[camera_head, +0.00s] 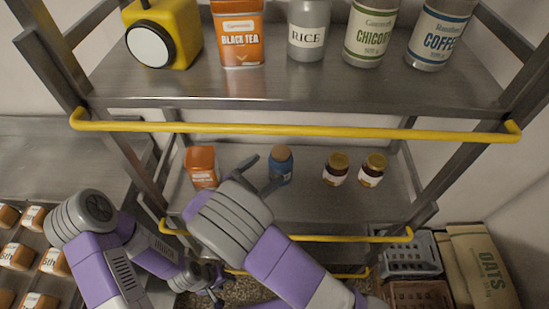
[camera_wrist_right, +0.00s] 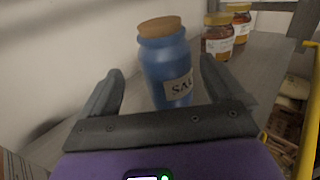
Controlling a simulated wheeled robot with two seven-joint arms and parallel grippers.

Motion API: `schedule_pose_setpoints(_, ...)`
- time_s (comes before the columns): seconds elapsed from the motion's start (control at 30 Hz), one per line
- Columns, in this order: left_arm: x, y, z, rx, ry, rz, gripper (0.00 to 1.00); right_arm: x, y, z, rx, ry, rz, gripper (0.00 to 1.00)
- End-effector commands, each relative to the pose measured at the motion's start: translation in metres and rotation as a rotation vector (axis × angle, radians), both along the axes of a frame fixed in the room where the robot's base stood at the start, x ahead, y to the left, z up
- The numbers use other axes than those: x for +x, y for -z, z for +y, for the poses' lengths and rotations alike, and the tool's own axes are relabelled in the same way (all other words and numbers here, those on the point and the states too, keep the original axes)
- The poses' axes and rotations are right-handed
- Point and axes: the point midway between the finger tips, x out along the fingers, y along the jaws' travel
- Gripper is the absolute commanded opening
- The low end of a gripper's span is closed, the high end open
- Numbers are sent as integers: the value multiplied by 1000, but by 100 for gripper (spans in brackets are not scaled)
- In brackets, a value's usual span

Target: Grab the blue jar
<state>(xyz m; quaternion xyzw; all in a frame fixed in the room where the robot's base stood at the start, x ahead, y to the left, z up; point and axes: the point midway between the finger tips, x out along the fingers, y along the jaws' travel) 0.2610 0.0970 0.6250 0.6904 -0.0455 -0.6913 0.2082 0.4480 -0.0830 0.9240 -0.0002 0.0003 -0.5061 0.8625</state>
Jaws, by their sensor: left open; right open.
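The blue jar (camera_head: 281,168) with a cork lid stands upright on the middle shelf (camera_head: 315,199). In the right wrist view, the blue jar (camera_wrist_right: 168,68) shows a label starting "SA". My right gripper (camera_head: 262,178) is open at the jar's left side in the head view. In the right wrist view, my right gripper (camera_wrist_right: 160,68) has its fingers spread on either side of the jar, with gaps visible; I cannot tell how deep the jar sits between them. My left gripper (camera_head: 214,286) is low, below the shelf and away from the jar, open and empty.
A yellow rail (camera_head: 300,128) crosses the upper shelf's front; another (camera_head: 335,238) crosses lower. Grey crate (camera_head: 408,256) and oats sack (camera_head: 483,265) are lower right.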

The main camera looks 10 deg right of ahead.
Motion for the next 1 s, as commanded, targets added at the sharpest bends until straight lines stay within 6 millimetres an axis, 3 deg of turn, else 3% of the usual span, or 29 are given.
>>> schedule_pose_setpoints(0.4, 0, 19, 0, 0, 0, 0, 43, 23, 0, -50, 1, 1, 0, 100)
schedule_pose_setpoints(0.7, 0, 19, 0, 0, 0, 0, 43, 26, -1, -55, 0, -2, 0, 100)
schedule_pose_setpoints(0.77, 0, 19, 0, 0, 0, 0, 43, 26, -1, -55, 0, -2, 0, 94)
schedule_pose_setpoints(1.0, 0, 19, 0, 0, 0, 0, 43, 26, -1, -55, 0, -2, 0, 57)
